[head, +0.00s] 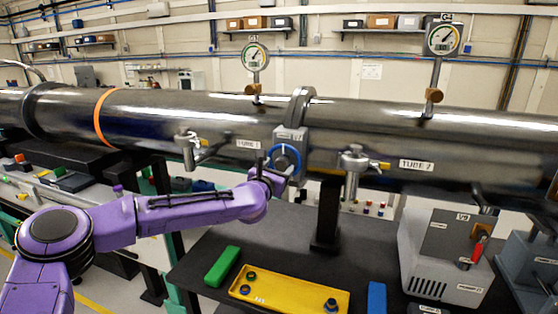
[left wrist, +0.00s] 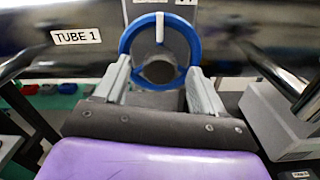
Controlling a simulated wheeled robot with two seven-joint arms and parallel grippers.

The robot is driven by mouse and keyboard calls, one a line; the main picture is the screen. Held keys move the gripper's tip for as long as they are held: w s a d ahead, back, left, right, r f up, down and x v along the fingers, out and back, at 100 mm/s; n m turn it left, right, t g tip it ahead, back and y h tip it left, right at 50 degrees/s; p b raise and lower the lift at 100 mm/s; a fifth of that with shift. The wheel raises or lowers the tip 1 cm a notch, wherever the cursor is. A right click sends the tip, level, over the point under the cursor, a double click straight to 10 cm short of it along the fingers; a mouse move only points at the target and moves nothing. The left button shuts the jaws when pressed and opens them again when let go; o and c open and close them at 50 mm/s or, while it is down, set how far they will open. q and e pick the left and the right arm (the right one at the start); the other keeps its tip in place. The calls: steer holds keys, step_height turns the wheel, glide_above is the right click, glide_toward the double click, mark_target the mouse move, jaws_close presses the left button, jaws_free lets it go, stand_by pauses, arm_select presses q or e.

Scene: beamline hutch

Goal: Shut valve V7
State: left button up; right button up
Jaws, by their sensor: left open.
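A blue handwheel (head: 297,160) is on a grey valve body (head: 291,134) between two sections of the large metal tube. In the left wrist view the handwheel (left wrist: 191,38) faces me, with a white mark at the top of its rim and a dark hub. A label above it is cut off, so I cannot confirm that it reads V7. My left gripper (head: 270,178) is at the wheel's lower left in the head view. In the left wrist view its open fingers (left wrist: 160,78) stand either side of the wheel's lower part; contact is unclear. My right gripper is out of view.
The tube (head: 200,115) has TUBE 1 and TUBE 2 labels, small side valves (head: 188,145) and (head: 354,165), and two gauges (head: 255,57). Below, a dark table (head: 200,262) carries a yellow plate (head: 290,291), a green block (head: 222,266) and a grey V9 box (head: 440,265).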

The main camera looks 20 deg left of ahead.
arm_select(q)
steer(key=shift+w, duration=0.65)
steer(key=c, duration=1)
steer(key=shift+c, duration=0.2)
